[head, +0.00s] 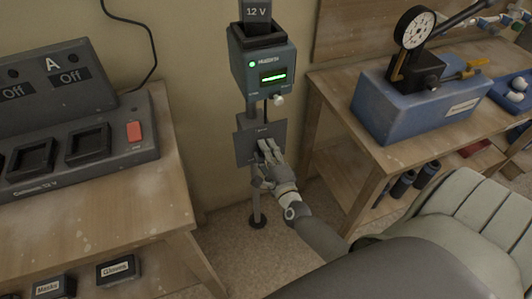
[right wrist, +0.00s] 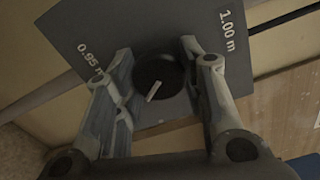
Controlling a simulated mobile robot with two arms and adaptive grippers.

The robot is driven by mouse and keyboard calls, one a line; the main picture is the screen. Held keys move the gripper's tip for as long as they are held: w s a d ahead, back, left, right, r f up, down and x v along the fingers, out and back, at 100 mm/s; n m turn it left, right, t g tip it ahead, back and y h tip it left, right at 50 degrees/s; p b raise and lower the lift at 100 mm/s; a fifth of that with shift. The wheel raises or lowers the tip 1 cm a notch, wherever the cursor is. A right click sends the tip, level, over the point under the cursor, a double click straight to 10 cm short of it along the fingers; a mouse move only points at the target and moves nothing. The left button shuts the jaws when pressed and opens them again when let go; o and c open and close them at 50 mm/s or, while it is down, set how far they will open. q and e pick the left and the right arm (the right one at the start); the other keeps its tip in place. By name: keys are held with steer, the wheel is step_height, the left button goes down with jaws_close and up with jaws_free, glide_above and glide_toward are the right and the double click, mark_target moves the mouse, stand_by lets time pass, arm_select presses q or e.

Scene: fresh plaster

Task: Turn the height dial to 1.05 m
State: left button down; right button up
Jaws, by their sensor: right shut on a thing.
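The height dial (right wrist: 158,72) is a round black knob with a white pointer mark, on a grey plate (right wrist: 100,28). In the right wrist view the mark lies toward the picture's lower left. The labels "0.95 m" (right wrist: 90,56) and "1.00 m" (right wrist: 228,30) show on the plate; no 1.05 m label is visible. My right gripper (head: 266,149) is shut on the dial, one finger on each side. In the head view the plate (head: 246,146) sits on a post and my fingers hide the dial. My left gripper is not in view.
Above the plate is a box with a green display (head: 272,76) and a 12 V block (head: 257,12). A left bench (head: 100,215) carries a charger panel (head: 70,165). A right bench (head: 330,100) carries a blue box (head: 425,112) with a gauge (head: 414,28).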

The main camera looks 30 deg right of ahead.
steer(key=shift+f+m, duration=0.1)
steer(key=shift+m, duration=0.5)
steer(key=o, duration=1)
steer(key=shift+s, duration=0.15)
steer(key=v, duration=1.2)
